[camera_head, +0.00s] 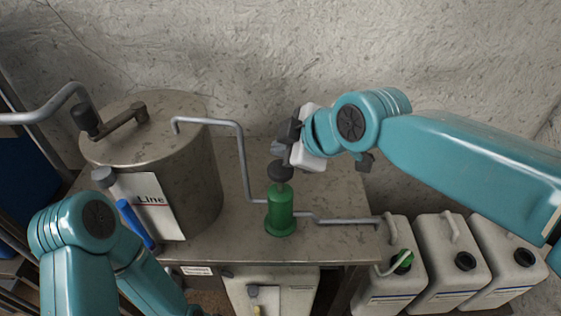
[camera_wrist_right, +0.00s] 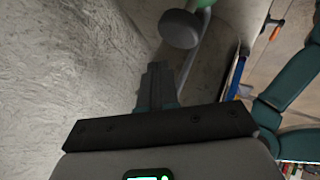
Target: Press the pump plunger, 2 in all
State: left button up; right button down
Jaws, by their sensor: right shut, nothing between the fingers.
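The green pump (camera_head: 281,212) stands upright on the metal bench, with a dark round plunger knob (camera_head: 280,171) on top. The knob also shows in the wrist view (camera_wrist_right: 180,29), beyond my fingertips. My right gripper (camera_head: 279,149) is shut and empty. Its fingertips are close above the knob in the head view; I cannot tell whether they touch it. In the wrist view the closed fingers (camera_wrist_right: 157,82) point toward the knob, slightly left of it. My left gripper is out of view; only my left arm shows at the lower left.
A metal tank (camera_head: 190,185) with a lid handle stands left on the bench (camera_head: 330,195). Grey pipes (camera_head: 243,160) run from tank to pump and on toward white canisters (camera_head: 452,265) at the right. A blue-handled tool (camera_head: 135,222) is by the tank. A rough wall is behind.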

aim_at(283, 171)
notch_tip(283, 171, up, 4)
jog(key=shift+f+p, duration=0.15)
jog(key=shift+p, duration=0.95)
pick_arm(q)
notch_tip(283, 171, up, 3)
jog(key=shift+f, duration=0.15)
pick_arm(e)
jog(key=shift+f, duration=0.1)
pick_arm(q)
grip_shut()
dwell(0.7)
